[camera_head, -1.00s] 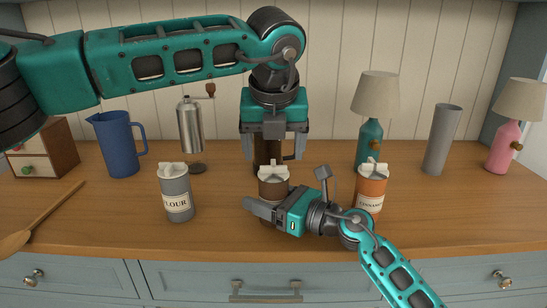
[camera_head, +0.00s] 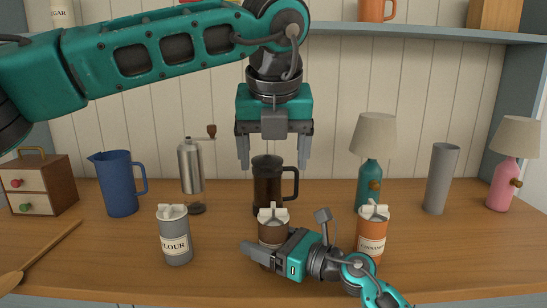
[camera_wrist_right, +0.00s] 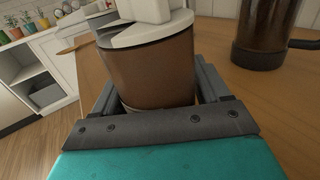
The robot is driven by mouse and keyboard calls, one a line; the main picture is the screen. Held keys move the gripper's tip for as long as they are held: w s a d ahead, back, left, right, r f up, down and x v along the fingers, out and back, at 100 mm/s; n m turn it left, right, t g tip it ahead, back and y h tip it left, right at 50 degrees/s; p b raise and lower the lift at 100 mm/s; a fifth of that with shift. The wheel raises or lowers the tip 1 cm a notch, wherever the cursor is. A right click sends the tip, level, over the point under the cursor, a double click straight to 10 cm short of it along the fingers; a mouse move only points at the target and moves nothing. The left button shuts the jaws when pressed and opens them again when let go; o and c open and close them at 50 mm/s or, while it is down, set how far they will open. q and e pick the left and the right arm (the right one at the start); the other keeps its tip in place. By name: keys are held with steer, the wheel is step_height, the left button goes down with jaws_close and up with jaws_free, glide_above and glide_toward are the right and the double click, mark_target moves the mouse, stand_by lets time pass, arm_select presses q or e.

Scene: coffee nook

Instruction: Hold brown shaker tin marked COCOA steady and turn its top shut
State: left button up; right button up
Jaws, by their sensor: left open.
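The brown shaker tin (camera_head: 273,233) stands upright on the wooden counter, with a pale top (camera_head: 273,213) that has a raised grip. My right gripper (camera_head: 266,252) is low at the tin and covers its label. In the right wrist view, the brown tin (camera_wrist_right: 150,75) sits between the two fingers, which appear shut on its body. Its top (camera_wrist_right: 150,32) shows a white part and a greyish part; I cannot tell whether it is open or shut. My left gripper (camera_head: 273,162) is open and empty, fingers pointing down, clearly above the tin.
A grey FLOUR tin (camera_head: 175,238) stands left and an orange cinnamon tin (camera_head: 371,236) right. A dark French press (camera_head: 268,188) stands behind the brown tin. Farther out are a blue jug (camera_head: 120,188), a grinder (camera_head: 191,168), lamps (camera_head: 370,170) and a grey vase (camera_head: 440,180).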

steer(key=o, duration=0.4)
